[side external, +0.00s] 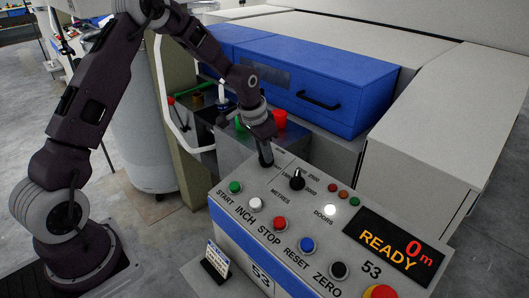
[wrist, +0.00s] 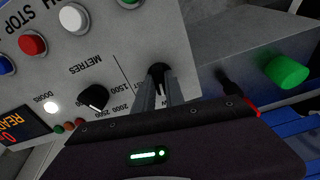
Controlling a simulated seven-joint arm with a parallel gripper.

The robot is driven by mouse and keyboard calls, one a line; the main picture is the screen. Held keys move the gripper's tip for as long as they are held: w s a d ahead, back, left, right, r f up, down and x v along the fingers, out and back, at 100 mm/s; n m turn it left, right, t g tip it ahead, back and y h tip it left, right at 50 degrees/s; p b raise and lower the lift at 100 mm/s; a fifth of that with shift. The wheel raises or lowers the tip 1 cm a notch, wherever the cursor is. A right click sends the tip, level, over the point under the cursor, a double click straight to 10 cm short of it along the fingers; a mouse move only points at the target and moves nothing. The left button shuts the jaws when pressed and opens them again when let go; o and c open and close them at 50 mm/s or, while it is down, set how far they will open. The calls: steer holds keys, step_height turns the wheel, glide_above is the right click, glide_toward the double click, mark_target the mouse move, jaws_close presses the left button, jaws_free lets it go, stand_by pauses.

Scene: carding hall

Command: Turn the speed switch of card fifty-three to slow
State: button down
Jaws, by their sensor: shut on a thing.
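The control panel of card 53 (side external: 238,205) is grey with a blue front stripe. My gripper (side external: 266,160) reaches down to its far left corner. In the wrist view my gripper (wrist: 158,84) is shut on a black knob (wrist: 158,70), one finger on each side. I take this knob to be the speed switch; its labels are hidden, so I cannot read its setting. A second black knob (side external: 297,181), marked METRES, stands to its right in the side view and also shows in the wrist view (wrist: 94,97).
Push buttons line the panel: green START (side external: 235,187), white INCH (side external: 255,204), red STOP (side external: 279,223), blue RESET (side external: 307,244), black ZERO (side external: 338,269). A red button (side external: 380,292) is at the near corner. The display (side external: 395,247) reads READY, 0 m. The DOORS lamp (side external: 330,210) is lit white.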

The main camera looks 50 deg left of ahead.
mark_target(260, 159)
steer(key=shift+n, duration=0.9)
steer(key=c, duration=1.4)
jaws_free()
steer(key=shift+r, duration=0.1)
steer(key=v, duration=0.6)
steer(key=shift+s+r, duration=0.1)
steer(key=shift+r, duration=0.35)
